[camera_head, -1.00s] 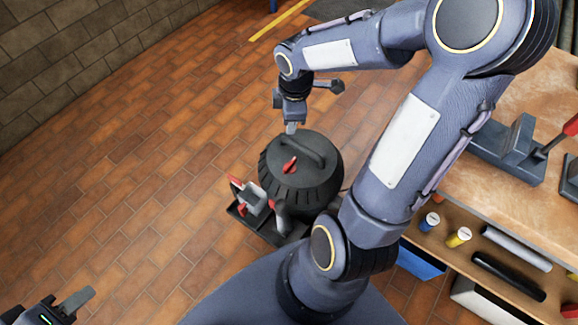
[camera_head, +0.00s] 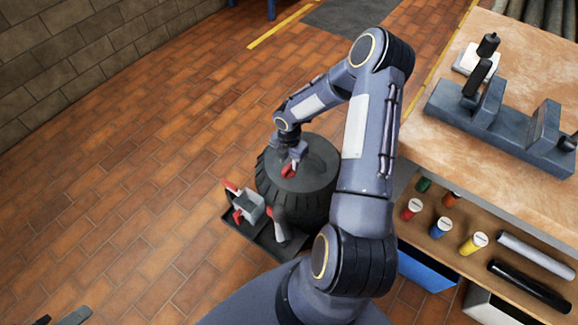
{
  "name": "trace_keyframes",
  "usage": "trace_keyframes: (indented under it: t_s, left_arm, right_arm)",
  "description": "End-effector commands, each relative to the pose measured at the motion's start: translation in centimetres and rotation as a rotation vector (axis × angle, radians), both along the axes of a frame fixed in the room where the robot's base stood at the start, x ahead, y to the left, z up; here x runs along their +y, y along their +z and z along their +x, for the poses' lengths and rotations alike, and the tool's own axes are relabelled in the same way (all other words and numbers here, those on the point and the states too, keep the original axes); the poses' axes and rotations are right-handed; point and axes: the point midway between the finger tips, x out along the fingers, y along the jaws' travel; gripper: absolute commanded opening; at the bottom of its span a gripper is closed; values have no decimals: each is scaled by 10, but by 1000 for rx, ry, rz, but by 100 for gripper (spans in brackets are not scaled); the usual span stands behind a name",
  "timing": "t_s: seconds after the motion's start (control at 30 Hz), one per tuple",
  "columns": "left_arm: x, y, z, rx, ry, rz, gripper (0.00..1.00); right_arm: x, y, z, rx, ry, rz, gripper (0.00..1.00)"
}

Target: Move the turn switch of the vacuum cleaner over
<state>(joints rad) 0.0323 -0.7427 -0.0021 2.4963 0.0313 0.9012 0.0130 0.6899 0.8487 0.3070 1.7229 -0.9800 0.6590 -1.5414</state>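The vacuum cleaner (camera_head: 312,184) is a dark, round, ribbed drum standing on the brick floor. Its red turn switch (camera_head: 289,171) sits on top of the lid. My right gripper (camera_head: 290,164) reaches down onto the lid, with its fingertips at the red switch. The switch is partly hidden by the fingers, and I cannot tell whether they are closed on it. My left gripper (camera_head: 72,318) shows only as a dark fingertip at the bottom left edge, cut off by the frame.
A tray (camera_head: 262,238) with red and grey tools adjoins the vacuum's front left. A workbench (camera_head: 480,60) with a grey vise (camera_head: 500,125) stands at right; its lower shelf (camera_head: 425,215) holds coloured cylinders. The floor at left is clear.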

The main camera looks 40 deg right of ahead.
Motion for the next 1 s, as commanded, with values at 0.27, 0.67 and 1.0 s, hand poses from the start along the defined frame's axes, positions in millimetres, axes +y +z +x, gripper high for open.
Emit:
trace_keyframes:
  t_s: [0.27,0.67,1.0]
  left_arm:
    - [0,-7,0,0,0,0,36]
    - [0,-6,0,0,0,0,36]
    - [0,-7,0,0,0,0,36]
  right_arm:
    - [0,-26,0,1,-3,0,35]
    - [0,-27,0,0,-3,0,16]
    - [0,-26,0,0,-7,0,0]
